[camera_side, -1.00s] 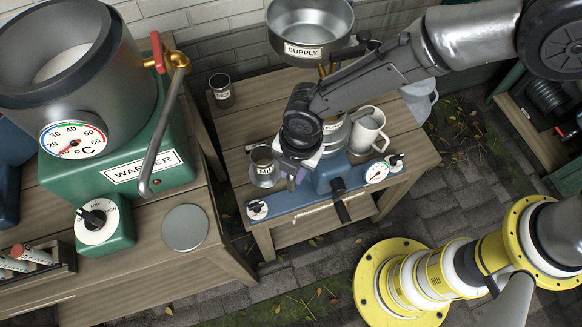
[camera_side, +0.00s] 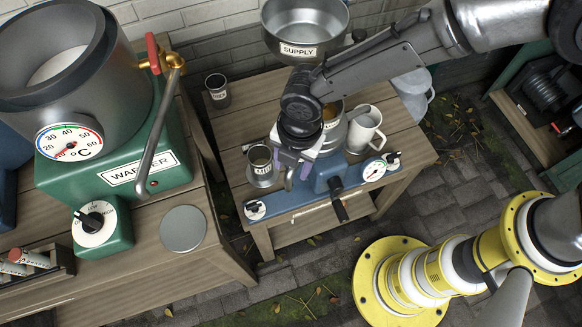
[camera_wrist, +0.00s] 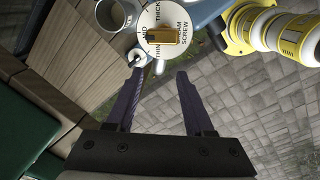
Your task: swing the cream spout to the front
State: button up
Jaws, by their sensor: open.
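My gripper (camera_side: 297,178) hangs over the small blue-based machine (camera_side: 320,192). In the wrist view my gripper (camera_wrist: 160,74) has its two purple fingers apart with nothing between them. Just beyond the fingertips is a round white dial marked CREAM SCREW (camera_wrist: 181,48) with a brass block at its middle. A short grey tube (camera_wrist: 136,58), which may be the cream spout, sticks out at the dial's lower left, near the left fingertip. A labelled metal cup (camera_side: 260,157) stands left of my gripper in the side view. My wrist hides much of the machine there.
A white mug (camera_side: 367,128) stands right of the machine, and a supply bowl (camera_side: 304,28) is above and behind. A black crank handle (camera_side: 339,203) juts out in front. The green warmer (camera_side: 125,170) stands on the left bench. A small cup (camera_side: 218,90) is at the back left.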

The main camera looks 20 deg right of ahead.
notch_tip(320, 180, up, 10)
jog(key=shift+s+d+r, duration=0.25)
jog(key=shift+s+d, duration=0.05)
jog(key=shift+s, duration=0.05)
dwell(0.4)
jog(key=d+r+m+t, duration=0.1)
jog(key=d+r+m, duration=0.6)
jog(key=d, duration=0.5)
jog(key=d+r+m+t, duration=0.1)
jog(key=d+r+m, duration=0.55)
jog(key=d, duration=0.55)
jog(key=s+d+m+t, duration=0.2)
jog(key=s+d+m, duration=1.1)
jog(key=shift+s+d+f+t+h, duration=0.2)
jog(key=shift+d+f+t+h, duration=0.15)
jog(key=shift+t+h, duration=0.05)
